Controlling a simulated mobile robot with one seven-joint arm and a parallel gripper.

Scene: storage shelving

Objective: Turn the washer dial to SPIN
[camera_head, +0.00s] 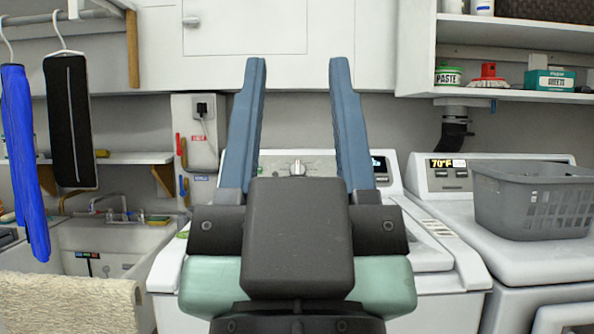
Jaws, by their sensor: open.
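The washer (455,250) is a white top-loader straight ahead, partly hidden behind my gripper. Its dial (298,168), a silver-white knob, shows at the middle of the grey control panel, between my two fingers in the picture. The dial's printed labels are too small to read, so its setting cannot be told. My gripper (297,75) is open and empty, its two blue fingers pointing up and spread wide. From this view I cannot tell how far the fingers are from the panel, but no finger overlaps the dial.
A dryer (440,205) stands to the right with a grey laundry basket (535,205) on top. A sink (100,238) and hanging clothes (72,120) are at the left. A shelf (510,92) with boxes is upper right, white cabinets (245,25) above.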

